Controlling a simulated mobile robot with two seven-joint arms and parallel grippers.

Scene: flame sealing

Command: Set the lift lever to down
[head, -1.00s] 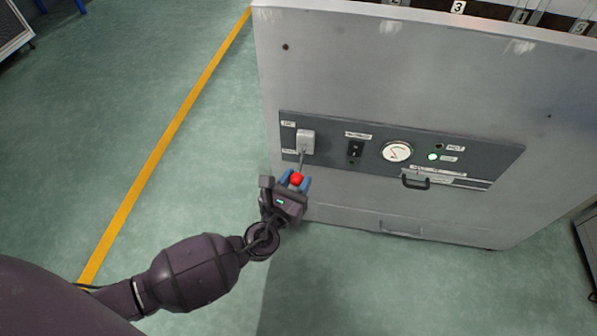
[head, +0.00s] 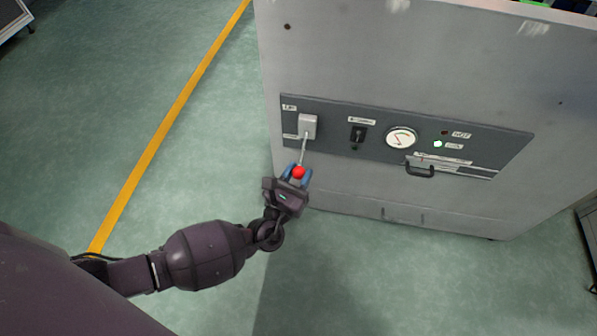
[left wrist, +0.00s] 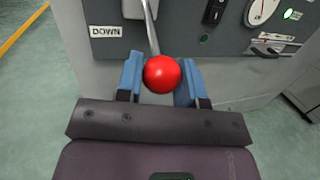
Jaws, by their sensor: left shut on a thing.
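The lift lever is a thin metal rod (head: 303,150) with a red ball knob (head: 298,172). It comes out of a pale housing (head: 308,126) at the left end of the dark control panel and slants downward. My left gripper (head: 297,176) has its blue fingers shut around the red knob. In the left wrist view, the red knob (left wrist: 163,74) sits between the fingers, with the rod (left wrist: 151,35) running up behind it. A label reading DOWN (left wrist: 105,31) is left of the rod. My right gripper is out of view.
The panel also carries a black switch (head: 357,136), a round gauge (head: 401,138), small lamps and a dark handle (head: 420,171). It is on a large grey cabinet (head: 350,60). Green floor with a yellow line (head: 165,125) is clear to the left.

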